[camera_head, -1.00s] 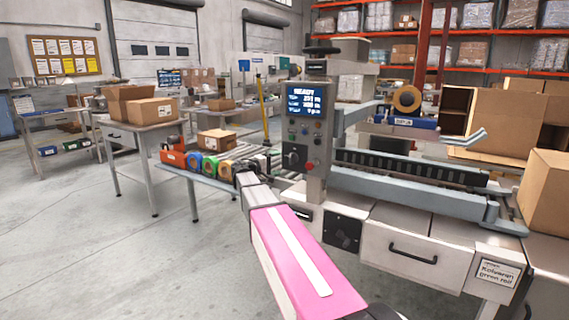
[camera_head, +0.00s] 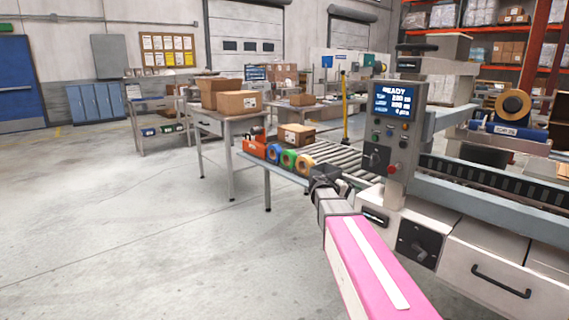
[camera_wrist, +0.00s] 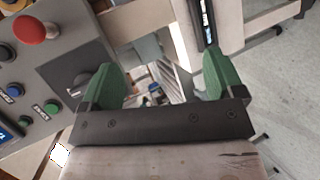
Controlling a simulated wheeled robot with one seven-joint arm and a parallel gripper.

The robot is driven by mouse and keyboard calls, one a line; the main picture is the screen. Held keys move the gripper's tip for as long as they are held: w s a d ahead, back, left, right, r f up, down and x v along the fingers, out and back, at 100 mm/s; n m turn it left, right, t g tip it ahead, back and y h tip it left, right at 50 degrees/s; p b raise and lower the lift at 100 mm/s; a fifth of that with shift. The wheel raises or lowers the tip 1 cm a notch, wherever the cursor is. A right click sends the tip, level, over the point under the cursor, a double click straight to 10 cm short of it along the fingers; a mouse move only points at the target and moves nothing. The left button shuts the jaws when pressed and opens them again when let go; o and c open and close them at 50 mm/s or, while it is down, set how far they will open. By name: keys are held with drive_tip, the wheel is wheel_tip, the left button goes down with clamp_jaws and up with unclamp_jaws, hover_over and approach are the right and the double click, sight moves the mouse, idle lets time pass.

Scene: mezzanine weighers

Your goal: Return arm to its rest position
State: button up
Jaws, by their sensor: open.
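My gripper (camera_wrist: 160,85) shows in the wrist view with its two green fingers wide apart and nothing between them. In the head view my pink arm reaches forward from the bottom right, and its dark end (camera_head: 326,177) is in front of the weigher machine, left of its control panel (camera_head: 396,120). The fingers cannot be made out in the head view.
A side shelf holds tape rolls (camera_head: 289,159) and an orange dispenser (camera_head: 254,146) just beyond my arm's end. A roller conveyor (camera_head: 345,155) with a carton (camera_head: 296,135) runs behind. A table (camera_head: 232,122) bears cartons. The floor (camera_head: 120,220) on the left is clear.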

drive_tip(key=s+a+f+m+g+y, duration=0.1)
drive_tip(key=s+a+f+y, duration=0.5)
drive_tip(key=s+f, duration=0.4)
drive_tip(key=s+a+f+m+g+y, duration=0.1)
drive_tip(key=s+a+f+g+y, duration=0.1)
drive_tip(key=s+a+f+y, duration=0.4)
drive_tip(key=s+a+f, duration=0.1)
drive_tip(key=s+f, duration=0.3)
drive_tip(key=s, duration=0.4)
drive_tip(key=shift+f+m+y, duration=0.25)
drive_tip(key=shift+m+y, duration=0.05)
drive_tip(key=shift+y, duration=0.1)
drive_tip(key=shift+c, duration=0.3)
